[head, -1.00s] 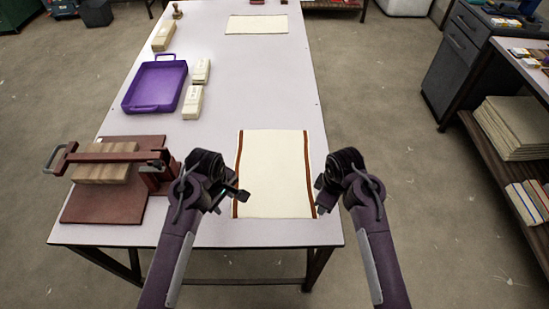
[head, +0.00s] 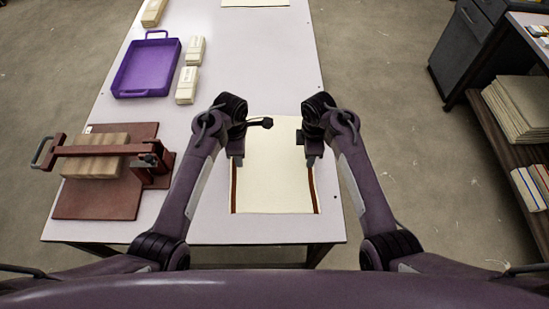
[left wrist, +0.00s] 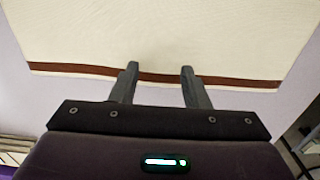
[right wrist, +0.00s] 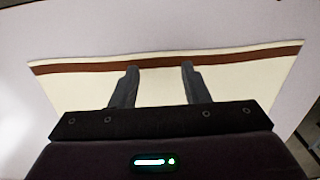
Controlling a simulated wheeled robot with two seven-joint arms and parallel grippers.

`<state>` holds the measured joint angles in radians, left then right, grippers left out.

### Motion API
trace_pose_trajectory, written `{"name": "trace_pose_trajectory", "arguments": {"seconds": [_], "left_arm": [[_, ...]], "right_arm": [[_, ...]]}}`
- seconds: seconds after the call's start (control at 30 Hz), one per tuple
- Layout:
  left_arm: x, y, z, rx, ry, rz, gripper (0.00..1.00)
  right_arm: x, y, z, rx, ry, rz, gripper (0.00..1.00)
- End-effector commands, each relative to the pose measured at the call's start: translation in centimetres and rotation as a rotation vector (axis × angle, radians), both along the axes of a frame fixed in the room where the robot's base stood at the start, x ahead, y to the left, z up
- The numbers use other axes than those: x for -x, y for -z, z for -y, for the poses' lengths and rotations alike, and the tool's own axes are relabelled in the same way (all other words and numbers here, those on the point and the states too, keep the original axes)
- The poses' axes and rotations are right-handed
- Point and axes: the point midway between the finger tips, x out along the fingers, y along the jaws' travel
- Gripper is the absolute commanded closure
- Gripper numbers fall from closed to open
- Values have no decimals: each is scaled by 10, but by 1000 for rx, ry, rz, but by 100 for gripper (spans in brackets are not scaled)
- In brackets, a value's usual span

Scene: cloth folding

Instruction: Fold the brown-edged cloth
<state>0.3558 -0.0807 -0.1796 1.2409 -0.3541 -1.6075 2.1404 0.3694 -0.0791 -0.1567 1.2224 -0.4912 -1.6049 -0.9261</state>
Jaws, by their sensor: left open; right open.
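The cream cloth (head: 274,180) with brown stripes along its left and right edges lies flat on the table's near part. My left gripper (head: 237,158) is over its left edge; in the left wrist view the two fingers (left wrist: 159,72) are open, with the brown stripe (left wrist: 155,78) running between them. My right gripper (head: 311,158) is over its right edge; in the right wrist view the fingers (right wrist: 159,72) are open above the cloth (right wrist: 155,90), tips near the brown stripe. Neither holds cloth. The far parts of both stripes are hidden by the grippers in the head view.
A red-brown press (head: 110,165) with a wooden block stands on the left. A purple tray (head: 147,68) and two pale blocks (head: 187,85) lie beyond it. Another cream cloth (head: 255,2) lies at the far end. The table (head: 210,215) is bare around the near cloth.

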Motion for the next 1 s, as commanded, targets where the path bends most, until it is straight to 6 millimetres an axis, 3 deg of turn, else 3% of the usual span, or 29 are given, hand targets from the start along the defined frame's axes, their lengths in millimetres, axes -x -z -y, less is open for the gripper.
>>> {"name": "trace_pose_trajectory", "arguments": {"seconds": [0.53,1.0], "left_arm": [[0,13,0,0,0,0,58],[0,11,0,0,0,-1,88]], "right_arm": [[0,13,1,0,2,1,58],[0,11,1,0,2,0,88]]}}
